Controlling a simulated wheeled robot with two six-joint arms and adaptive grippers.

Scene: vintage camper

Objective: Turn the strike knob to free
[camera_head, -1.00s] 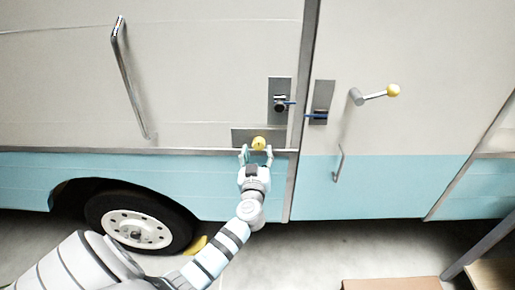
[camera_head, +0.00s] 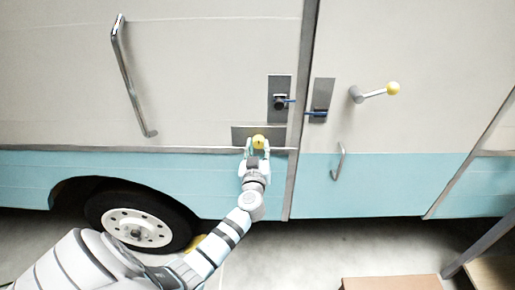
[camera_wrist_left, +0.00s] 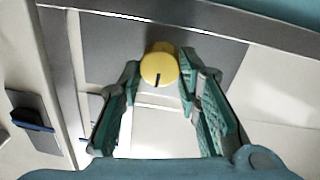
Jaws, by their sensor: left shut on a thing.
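The strike knob is a round yellow knob (camera_head: 259,141) on a grey metal plate (camera_head: 240,131) low on the camper wall, left of the door seam. My left gripper (camera_head: 257,146) reaches up to it from below, with a finger on each side, and is shut on the knob. The left wrist view shows the yellow knob (camera_wrist_left: 159,68) with a dark mark on its face, between the green fingertips. My right gripper is not in view.
A dark latch (camera_head: 281,101) on a grey plate sits above the knob, with a second plate with a blue lever (camera_head: 318,114) on the door. A crank with a yellow ball (camera_head: 393,88) and a metal handle (camera_head: 339,162) are further right. A wheel (camera_head: 137,229) stands lower left.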

